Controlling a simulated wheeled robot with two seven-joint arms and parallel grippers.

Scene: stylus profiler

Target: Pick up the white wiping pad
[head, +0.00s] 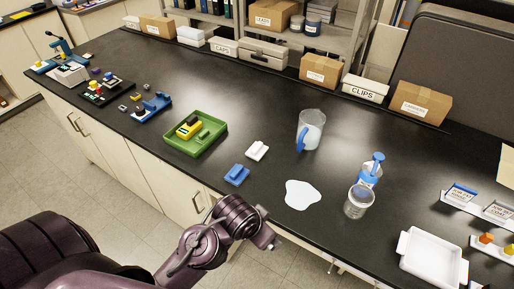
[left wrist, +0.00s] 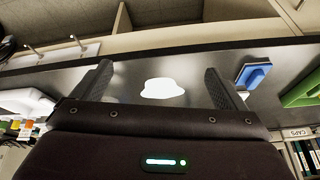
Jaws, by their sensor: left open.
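The white wiping pad (head: 257,150) lies on the black bench in the head view, just behind a similar blue pad (head: 237,175). I cannot make out the white pad in the left wrist view, but the blue pad (left wrist: 254,75) shows there beside the right finger. My left gripper (head: 272,242) is at the bench's front edge, in front of both pads and apart from them. In the left wrist view its two fingers (left wrist: 162,95) are spread with nothing between them. My right gripper is not in view.
A white puddle (head: 302,195) lies right of the pads. A green tray (head: 194,133) with a yellow item stands left of them. A pitcher (head: 311,130), a blue-topped bottle (head: 370,170), a clear jar (head: 358,202) and a white tray (head: 432,259) stand to the right.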

